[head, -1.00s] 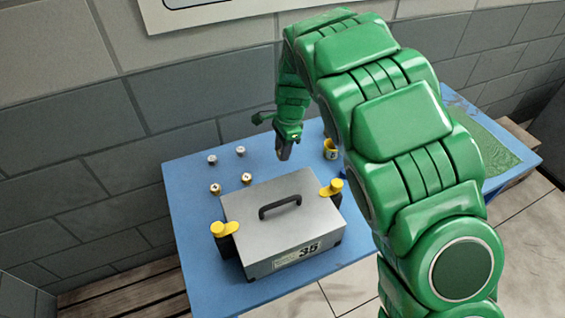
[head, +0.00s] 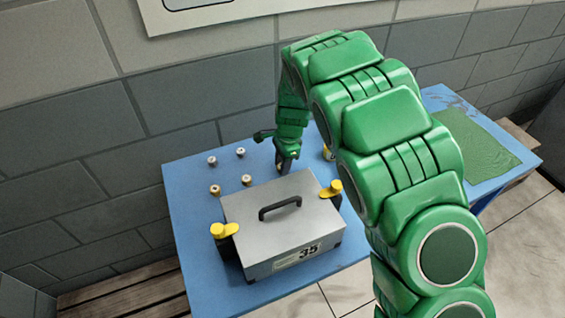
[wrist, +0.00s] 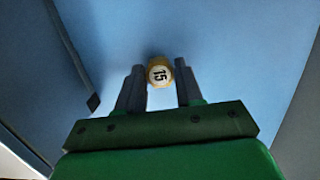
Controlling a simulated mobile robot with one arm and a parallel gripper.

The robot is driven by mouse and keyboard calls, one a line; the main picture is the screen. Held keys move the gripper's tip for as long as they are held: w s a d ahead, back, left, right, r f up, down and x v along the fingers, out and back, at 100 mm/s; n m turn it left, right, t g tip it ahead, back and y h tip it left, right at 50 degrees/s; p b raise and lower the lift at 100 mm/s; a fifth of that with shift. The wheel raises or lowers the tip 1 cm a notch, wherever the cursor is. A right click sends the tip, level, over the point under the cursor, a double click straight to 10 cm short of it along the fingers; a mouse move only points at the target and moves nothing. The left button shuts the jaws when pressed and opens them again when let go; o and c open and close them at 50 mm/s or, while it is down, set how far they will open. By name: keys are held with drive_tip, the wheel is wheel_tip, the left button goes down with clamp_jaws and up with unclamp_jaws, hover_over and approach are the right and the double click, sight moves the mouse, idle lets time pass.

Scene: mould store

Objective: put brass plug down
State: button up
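The brass plug (wrist: 159,73), a small round piece with a brass rim and a pale top marked 15, is between my fingertips in the wrist view. In the head view my gripper (head: 285,168) points down low over the blue table (head: 190,260), just behind the grey case; the plug there is mostly hidden by the fingers. I cannot tell whether the plug touches the table.
The grey case (head: 305,220) marked 35, with a black handle and yellow clamps (head: 224,230) (head: 331,189), stands close in front. Several small plugs (head: 215,190) (head: 240,152) stand to the left. A yellow cup (head: 327,153) is partly hidden behind my arm.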

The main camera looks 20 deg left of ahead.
drive_tip(key=o, duration=0.3)
drive_tip(key=shift+o, duration=0.2)
drive_tip(key=shift+r, duration=0.1)
wheel_tip(320, 180, up, 12)
drive_tip(key=w+d, duration=0.1)
drive_tip(key=shift+d, duration=0.15)
drive_tip(key=shift+w, duration=0.15)
